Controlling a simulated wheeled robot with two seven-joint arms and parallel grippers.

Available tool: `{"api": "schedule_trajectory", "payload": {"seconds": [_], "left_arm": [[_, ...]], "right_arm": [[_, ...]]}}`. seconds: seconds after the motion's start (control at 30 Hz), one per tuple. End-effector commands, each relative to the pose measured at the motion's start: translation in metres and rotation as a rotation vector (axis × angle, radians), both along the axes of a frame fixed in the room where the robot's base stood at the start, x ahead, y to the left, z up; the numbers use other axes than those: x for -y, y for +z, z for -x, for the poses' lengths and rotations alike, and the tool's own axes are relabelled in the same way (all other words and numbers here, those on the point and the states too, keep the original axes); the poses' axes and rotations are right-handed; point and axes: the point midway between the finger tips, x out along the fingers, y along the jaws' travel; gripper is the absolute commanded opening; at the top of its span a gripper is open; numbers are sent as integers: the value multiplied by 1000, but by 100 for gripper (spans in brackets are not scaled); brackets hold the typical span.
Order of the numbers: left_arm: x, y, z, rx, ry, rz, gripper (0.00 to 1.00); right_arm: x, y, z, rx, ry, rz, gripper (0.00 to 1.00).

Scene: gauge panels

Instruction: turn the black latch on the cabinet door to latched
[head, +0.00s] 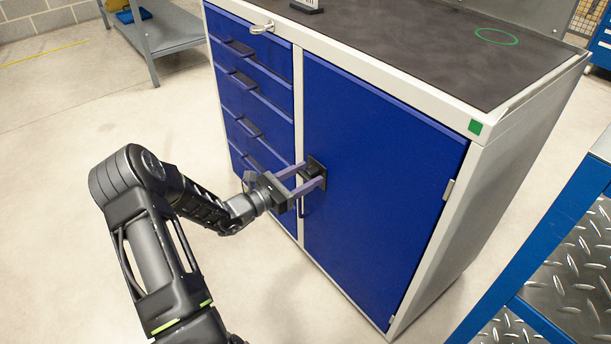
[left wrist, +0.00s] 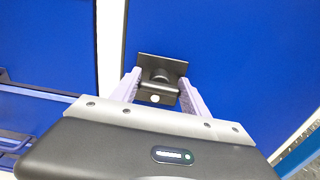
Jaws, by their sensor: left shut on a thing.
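The cabinet door (head: 385,170) is a blue panel in a white frame, and it appears closed. The black latch (head: 317,164) sits at the door's left edge; its square plate (left wrist: 163,66) also shows in the left wrist view. My left gripper (head: 312,175) reaches the latch from the left. In the left wrist view its two pale purple fingers (left wrist: 158,92) are on either side of the latch's black knob, shut on it. The fingers partly hide the latch in the head view, and I cannot tell its turn position. My right gripper is not in view.
Blue drawers (head: 250,105) with black handles are left of the door. The dark worktop (head: 400,40) bears a green ring. A blue-framed metal-plate unit (head: 575,270) stands at right.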

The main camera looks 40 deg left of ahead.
Motion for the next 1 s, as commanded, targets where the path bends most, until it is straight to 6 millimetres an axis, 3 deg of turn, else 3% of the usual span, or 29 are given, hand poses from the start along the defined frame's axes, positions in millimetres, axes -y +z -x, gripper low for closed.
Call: {"api": "schedule_trajectory", "payload": {"seconds": [0.37, 1.0], "left_arm": [[1, -1, 0, 57, -1, -190, 12], [3, -4, 0, 228, -1, -758, 12]], "right_arm": [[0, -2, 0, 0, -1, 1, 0], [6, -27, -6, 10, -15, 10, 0]]}}
